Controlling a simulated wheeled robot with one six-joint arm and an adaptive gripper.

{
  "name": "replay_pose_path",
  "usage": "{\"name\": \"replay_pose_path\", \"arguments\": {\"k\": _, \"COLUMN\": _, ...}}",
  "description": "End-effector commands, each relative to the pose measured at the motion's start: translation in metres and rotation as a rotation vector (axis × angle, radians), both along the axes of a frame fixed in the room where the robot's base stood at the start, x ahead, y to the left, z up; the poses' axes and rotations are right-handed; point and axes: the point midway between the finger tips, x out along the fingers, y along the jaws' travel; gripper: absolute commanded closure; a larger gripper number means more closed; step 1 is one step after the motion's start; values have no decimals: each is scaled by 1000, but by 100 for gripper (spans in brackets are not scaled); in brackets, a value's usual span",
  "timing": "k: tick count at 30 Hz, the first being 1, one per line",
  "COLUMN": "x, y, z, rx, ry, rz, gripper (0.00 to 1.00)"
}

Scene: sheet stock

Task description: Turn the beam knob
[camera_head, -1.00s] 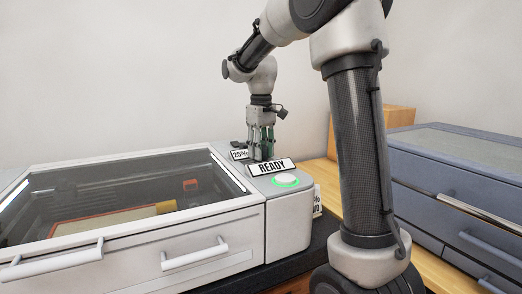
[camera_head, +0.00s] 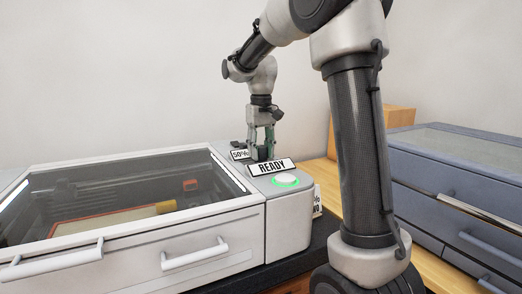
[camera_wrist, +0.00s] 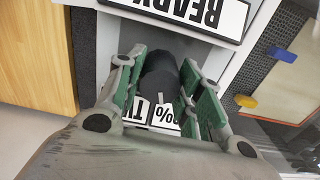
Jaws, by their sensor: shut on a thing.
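The beam knob (camera_wrist: 158,74) is a dark round knob on the machine's top panel, with a pale line on its near side, seen in the wrist view. My gripper (camera_head: 262,152) points straight down behind the READY sign (camera_head: 272,167). In the wrist view its green-padded fingers (camera_wrist: 160,88) stand on both sides of the knob and are closed on it. A small sign (camera_head: 240,155) beside the gripper reads 50%. In the wrist view part of a percent label (camera_wrist: 167,115) shows below the knob.
The machine (camera_head: 225,215) has a closed glass lid with a flat sheet inside. A white button (camera_head: 285,181) with a glowing green ring sits in front of the READY sign. A blue-grey drawer cabinet (camera_head: 450,170) and a wooden box (camera_head: 398,116) stand to the right.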

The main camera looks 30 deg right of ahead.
Motion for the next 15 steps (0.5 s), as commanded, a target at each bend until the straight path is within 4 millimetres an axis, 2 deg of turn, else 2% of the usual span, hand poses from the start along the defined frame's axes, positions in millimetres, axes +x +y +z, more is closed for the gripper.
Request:
{"name": "replay_pose_path", "arguments": {"k": 3, "x": 0, "y": 0, "z": 1, "rx": -1, "ry": -1, "rz": 1, "gripper": 88}}
{"name": "replay_pose_path", "arguments": {"k": 4, "x": 0, "y": 0, "z": 1, "rx": -1, "ry": -1, "rz": 1, "gripper": 59}}
{"name": "replay_pose_path", "arguments": {"k": 5, "x": 0, "y": 0, "z": 1, "rx": -1, "ry": -1, "rz": 1, "gripper": 54}}
{"name": "replay_pose_path", "arguments": {"k": 15, "x": 0, "y": 0, "z": 2, "rx": 0, "ry": -1, "rz": 1, "gripper": 54}}
